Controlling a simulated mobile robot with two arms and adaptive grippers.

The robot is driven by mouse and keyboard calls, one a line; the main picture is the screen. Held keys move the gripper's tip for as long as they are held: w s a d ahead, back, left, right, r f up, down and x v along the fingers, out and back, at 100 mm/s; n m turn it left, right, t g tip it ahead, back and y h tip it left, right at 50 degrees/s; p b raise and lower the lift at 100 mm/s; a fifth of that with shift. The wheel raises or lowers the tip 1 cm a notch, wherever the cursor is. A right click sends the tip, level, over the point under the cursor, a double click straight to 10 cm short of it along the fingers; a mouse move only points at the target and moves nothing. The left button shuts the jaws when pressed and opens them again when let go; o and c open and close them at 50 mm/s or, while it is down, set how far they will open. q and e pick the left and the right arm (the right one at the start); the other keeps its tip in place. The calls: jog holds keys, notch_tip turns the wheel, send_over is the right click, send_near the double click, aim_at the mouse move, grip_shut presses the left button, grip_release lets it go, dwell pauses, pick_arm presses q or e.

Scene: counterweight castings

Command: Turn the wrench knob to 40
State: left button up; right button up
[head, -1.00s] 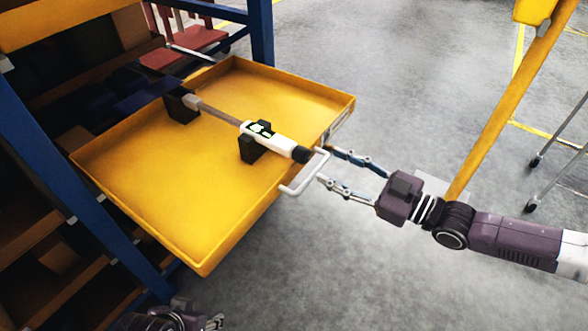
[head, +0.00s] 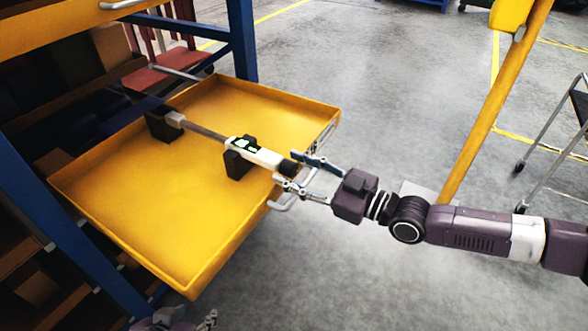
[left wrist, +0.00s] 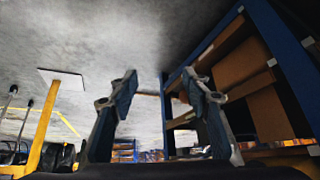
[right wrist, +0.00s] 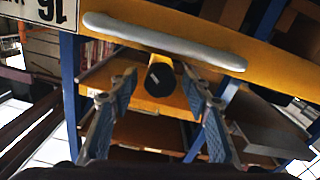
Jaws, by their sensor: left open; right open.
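The torque wrench has a white handle (head: 262,154) with a lit display, a grey shaft (head: 203,130) and a black round knob (head: 289,168) at its near end. It lies on two black supports in the yellow drawer. My right gripper (head: 285,167) is open, its fingers on either side of the knob, with no clear contact. In the right wrist view the knob (right wrist: 160,78) shows end-on between the fingertips. The display value is too small to read. My left gripper (head: 208,318) is open and empty low in the head view; its fingers also show in the left wrist view (left wrist: 160,76).
The drawer (head: 150,235) is pulled out of a blue-framed rack (head: 70,225). Its grey handle (right wrist: 165,43) sits close to my right fingers. A yellow post (head: 490,110) and a cart (head: 560,140) stand to the right. The grey floor between is open.

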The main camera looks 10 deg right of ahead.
jog(key=shift+c, duration=0.2)
jog(key=c, duration=1.1)
jog(key=shift+n+p, duration=0.7)
jog(key=shift+p, duration=0.05)
pick_arm(q)
jog(key=s+a+f+g, duration=0.2)
jog(key=s+g, duration=0.1)
jog(key=s, duration=0.4)
jog(key=shift+s+g+y, duration=0.3)
jog(key=shift+y, duration=0.1)
jog(key=shift+a+f, duration=0.1)
pick_arm(e)
jog(key=o, duration=1.1)
jog(key=shift+o, duration=0.2)
jog(key=v, duration=1.2)
